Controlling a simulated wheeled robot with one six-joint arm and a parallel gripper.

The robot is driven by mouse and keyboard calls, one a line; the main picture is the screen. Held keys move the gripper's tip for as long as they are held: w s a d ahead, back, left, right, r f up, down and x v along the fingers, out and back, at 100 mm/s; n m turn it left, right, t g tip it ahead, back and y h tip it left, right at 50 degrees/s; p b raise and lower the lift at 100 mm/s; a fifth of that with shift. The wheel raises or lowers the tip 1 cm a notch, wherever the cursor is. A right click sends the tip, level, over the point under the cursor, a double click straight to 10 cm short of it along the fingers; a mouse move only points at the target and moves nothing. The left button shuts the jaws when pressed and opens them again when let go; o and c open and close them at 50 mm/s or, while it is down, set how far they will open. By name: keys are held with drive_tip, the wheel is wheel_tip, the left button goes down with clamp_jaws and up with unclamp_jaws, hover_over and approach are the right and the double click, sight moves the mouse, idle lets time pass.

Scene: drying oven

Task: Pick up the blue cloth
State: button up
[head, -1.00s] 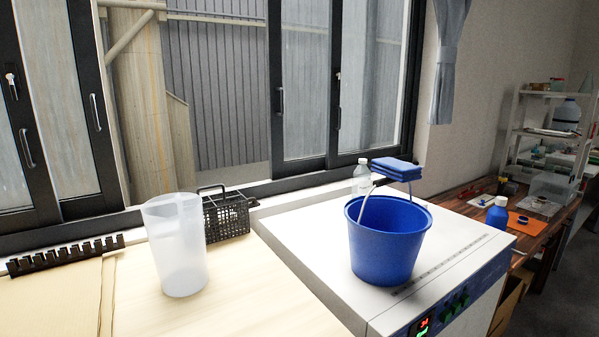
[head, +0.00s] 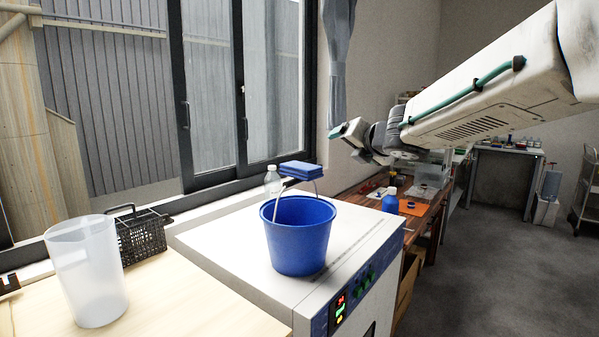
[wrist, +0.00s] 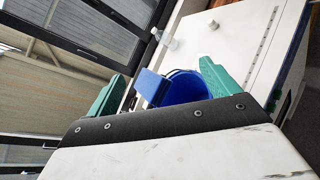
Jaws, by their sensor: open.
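A folded blue cloth (head: 300,169) rests at the top of the raised handle of a blue bucket (head: 298,240). The bucket stands upright on the white oven top. In the wrist view the cloth (wrist: 150,86) shows between my two green fingers, in front of the bucket (wrist: 185,88). My gripper (head: 350,142) is open and empty, to the right of the cloth and higher in the head view. Its fingers also show in the wrist view (wrist: 163,70), apart from the cloth as far as I can tell. The bucket's inside is mostly hidden.
The white oven (head: 225,238) has a lit display on its front. A clear bottle (head: 272,182) stands behind the bucket. A translucent pitcher (head: 88,270) and a black wire basket (head: 140,238) stand on the wooden counter at left. The window is close behind.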

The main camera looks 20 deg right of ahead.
sight(309, 167)
drive_tip(key=w+a+f+n+g+y, duration=0.1)
drive_tip(key=w+a+f+n+y, duration=0.1)
drive_tip(key=w+a+n, duration=0.1)
drive_tip(key=w+a+f+n+g+y, duration=0.1)
drive_tip(key=w+a+f+n+y, duration=0.1)
drive_tip(key=n, duration=0.3)
drive_tip(key=w+a+f+n+g+y, duration=0.1)
drive_tip(key=w+a+f+n+y, duration=0.1)
drive_tip(key=w+a+f+n, duration=0.1)
drive_tip(key=shift+w+a+f+n, duration=0.1)
drive_tip(key=shift+w+a+n, duration=0.15)
drive_tip(key=shift+w+n, duration=0.3)
drive_tip(key=shift+w+a+f+n, duration=0.1)
drive_tip(key=shift+w+a+n, duration=0.1)
drive_tip(key=shift+w+n, duration=0.35)
drive_tip(key=c, duration=1.1)
drive_tip(key=shift+c, duration=0.3)
drive_tip(key=shift+r, duration=0.1)
